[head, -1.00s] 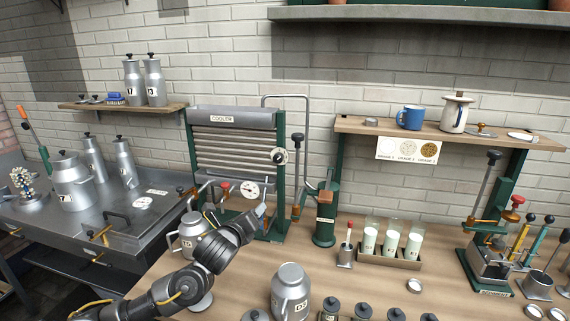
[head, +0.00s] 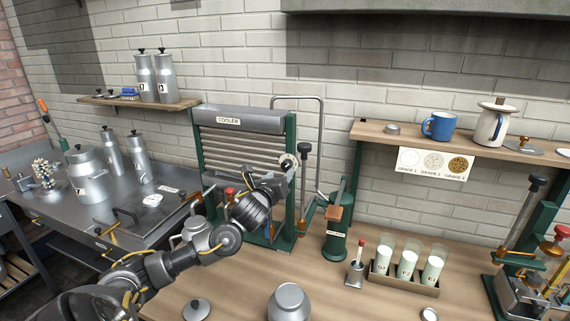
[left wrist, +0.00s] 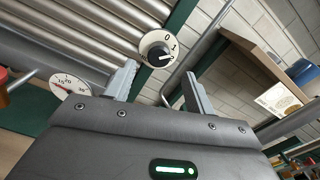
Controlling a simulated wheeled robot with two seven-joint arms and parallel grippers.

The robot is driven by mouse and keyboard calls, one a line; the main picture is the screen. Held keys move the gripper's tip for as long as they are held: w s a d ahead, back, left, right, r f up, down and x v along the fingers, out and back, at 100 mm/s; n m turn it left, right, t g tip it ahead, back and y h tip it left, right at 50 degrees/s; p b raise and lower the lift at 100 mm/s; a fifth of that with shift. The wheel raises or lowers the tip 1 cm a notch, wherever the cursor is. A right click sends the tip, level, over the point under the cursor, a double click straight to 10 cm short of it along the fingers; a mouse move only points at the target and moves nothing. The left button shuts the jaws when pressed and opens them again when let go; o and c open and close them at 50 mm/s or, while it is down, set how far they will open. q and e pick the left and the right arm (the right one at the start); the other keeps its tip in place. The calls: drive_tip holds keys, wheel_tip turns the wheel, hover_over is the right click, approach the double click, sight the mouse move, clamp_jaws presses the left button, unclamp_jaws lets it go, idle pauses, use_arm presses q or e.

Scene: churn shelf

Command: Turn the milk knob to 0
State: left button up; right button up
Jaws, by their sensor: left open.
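The milk knob (head: 289,163) is a black knob on a round white plate at the right side of the cooler (head: 238,122). In the left wrist view the knob (left wrist: 158,54) shows with the marks 0 and 1 at its upper right. A pale pointer mark on it seems to face lower right, away from the 0. My left gripper (head: 284,180) is just in front of and below the knob. In the left wrist view its fingers (left wrist: 160,72) are open and empty, with the knob beyond the gap between them. My right gripper is out of view.
A dial gauge (left wrist: 72,84) sits at the left in the left wrist view. A bent pipe (head: 320,145) and a green pump (head: 336,232) stand right of the cooler. Milk glasses (head: 407,262) stand in a rack, and a can (head: 289,302) stands in front.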

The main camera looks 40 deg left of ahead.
sight(285, 167)
use_arm(q)
drive_tip(key=p+x, duration=0.1)
drive_tip(key=x, duration=0.3)
drive_tip(key=shift+a+r, duration=0.15)
drive_tip(key=shift+a, duration=0.05)
drive_tip(key=shift+w+a+p, duration=0.15)
drive_tip(key=shift+w+p, duration=0.25)
drive_tip(key=shift+w, duration=0.35)
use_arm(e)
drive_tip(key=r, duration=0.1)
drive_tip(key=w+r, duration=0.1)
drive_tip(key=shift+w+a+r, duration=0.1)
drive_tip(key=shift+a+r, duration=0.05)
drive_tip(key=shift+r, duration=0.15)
use_arm(q)
drive_tip(key=c, duration=1)
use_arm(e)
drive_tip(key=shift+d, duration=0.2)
